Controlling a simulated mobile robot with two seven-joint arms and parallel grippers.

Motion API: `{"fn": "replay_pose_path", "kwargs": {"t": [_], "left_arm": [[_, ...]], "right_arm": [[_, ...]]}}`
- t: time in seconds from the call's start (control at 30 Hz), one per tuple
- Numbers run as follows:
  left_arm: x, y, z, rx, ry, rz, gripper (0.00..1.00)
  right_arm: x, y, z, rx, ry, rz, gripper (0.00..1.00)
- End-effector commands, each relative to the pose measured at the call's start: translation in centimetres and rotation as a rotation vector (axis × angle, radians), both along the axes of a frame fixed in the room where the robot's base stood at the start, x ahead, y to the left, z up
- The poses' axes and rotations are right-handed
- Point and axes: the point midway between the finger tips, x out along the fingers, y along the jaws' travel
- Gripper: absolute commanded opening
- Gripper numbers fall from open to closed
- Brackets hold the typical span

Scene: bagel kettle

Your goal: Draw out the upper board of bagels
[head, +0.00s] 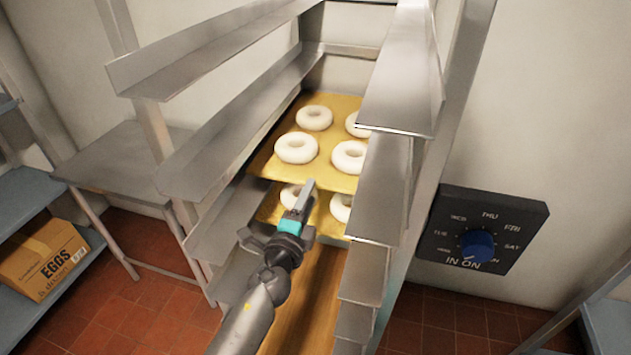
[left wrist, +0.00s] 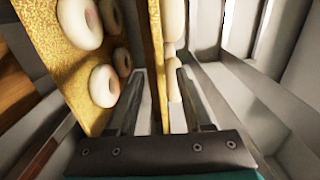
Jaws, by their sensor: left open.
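The upper board (head: 324,173) is yellow, bears white ring bagels (head: 297,148) and rests level in the metal rack. The lower board (head: 269,211), also with bagels, lies beneath it, partly hidden by my gripper. My left gripper (head: 303,195) is at the upper board's front edge, open. In the left wrist view the upper board (left wrist: 157,60) shows nearly edge-on between the two spread fingers (left wrist: 155,95), apart from both as far as I can see. The lower board (left wrist: 50,55) shows its bagel side to the left. My right gripper is not in view.
Metal rack ledges (head: 235,125) flank the boards on the left, and more ledges (head: 385,185) on the right. A dial panel (head: 510,225) is on the right wall. A metal table (head: 120,160) and an egg carton (head: 45,258) are at left.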

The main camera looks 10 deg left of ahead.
Motion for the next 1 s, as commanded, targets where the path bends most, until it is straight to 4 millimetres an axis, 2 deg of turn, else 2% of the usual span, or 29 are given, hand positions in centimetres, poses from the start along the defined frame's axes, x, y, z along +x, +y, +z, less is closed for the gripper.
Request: {"fn": "replay_pose_path", "kwargs": {"t": [0.2, 0.43, 0.9, 1.0], "left_arm": [[2.7, -0.1, 0.0, 0.000, -0.002, -0.001, 0.50], [4.7, -0.2, 0.0, 0.001, -0.001, -0.001, 0.50], [5.4, -0.2, 0.0, 0.000, 0.000, 0.000, 0.50], [5.4, -0.2, 0.0, 0.000, 0.000, 0.000, 0.40]], "right_arm": [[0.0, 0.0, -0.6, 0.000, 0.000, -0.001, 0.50], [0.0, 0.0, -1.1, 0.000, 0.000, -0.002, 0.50], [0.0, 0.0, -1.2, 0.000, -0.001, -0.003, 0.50], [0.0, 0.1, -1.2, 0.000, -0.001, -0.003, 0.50]]}}
